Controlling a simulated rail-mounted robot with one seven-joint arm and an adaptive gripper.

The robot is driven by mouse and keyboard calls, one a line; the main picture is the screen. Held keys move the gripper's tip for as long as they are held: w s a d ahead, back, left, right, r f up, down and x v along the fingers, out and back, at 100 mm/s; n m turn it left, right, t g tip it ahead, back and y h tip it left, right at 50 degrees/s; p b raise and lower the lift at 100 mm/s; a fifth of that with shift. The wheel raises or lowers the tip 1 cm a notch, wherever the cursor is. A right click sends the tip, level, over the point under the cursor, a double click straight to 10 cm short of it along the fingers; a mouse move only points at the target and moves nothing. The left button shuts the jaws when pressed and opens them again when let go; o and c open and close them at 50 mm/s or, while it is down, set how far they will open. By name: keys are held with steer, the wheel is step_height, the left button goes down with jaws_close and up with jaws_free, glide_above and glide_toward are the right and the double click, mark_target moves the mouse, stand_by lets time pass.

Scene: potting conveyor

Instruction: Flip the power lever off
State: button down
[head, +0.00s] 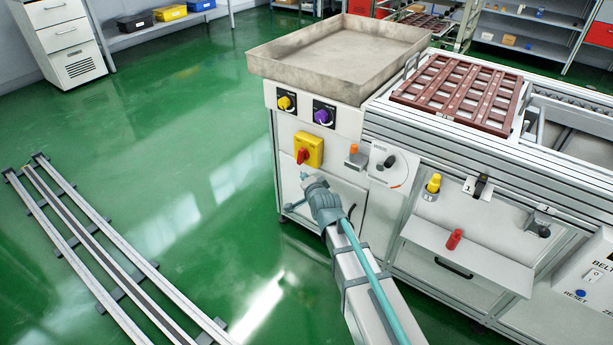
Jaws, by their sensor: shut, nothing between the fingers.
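I see several controls on the white conveyor cabinet (345,195), and no label that I can read names the power lever. A yellow box with a red handle (303,155) is on the left of the front. A black-knobbed lever (389,161) sits on a white round-edged plate to its right. Further right are a yellow-capped lever (433,184), a black lever (481,186), a red-handled lever (454,240) and a dark knob (541,228). My gripper (304,177) is shut and empty, just below the yellow box in the picture. Whether it touches the cabinet cannot be told.
A yellow knob (285,103), a purple knob (322,116) and an orange button (354,150) are close by. A grey metal tray (270,66) and a brown slatted rack (405,97) lie on top.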

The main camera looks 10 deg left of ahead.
steer(key=s+d+r+m+t+b, duration=0.2)
steer(key=s+d+m+t+b, duration=0.4)
steer(key=m+b, duration=0.1)
steer(key=shift+s+d+r+m+y+b, duration=0.2)
steer(key=shift+s+d+m+y+b, duration=0.15)
steer(key=shift+b, duration=0.2)
steer(key=shift+w, duration=0.2)
steer(key=b, duration=0.3)
glide_toward(305, 152)
steer(key=w+d, duration=0.2)
steer(key=w, duration=0.2)
steer(key=shift+w+a+r+p, duration=0.15)
steer(key=shift+w+a, duration=0.1)
steer(key=shift+a, duration=0.45)
steer(key=shift+w+a+p, duration=0.2)
steer(key=shift+w+a, duration=0.05)
steer(key=shift+a, duration=0.45)
steer(key=shift+w+a+r+p, duration=0.15)
steer(key=shift+w+a, duration=0.1)
steer(key=shift+a, duration=0.45)
steer(key=shift+r+p, duration=0.2)
steer(key=shift+p, duration=0.85)
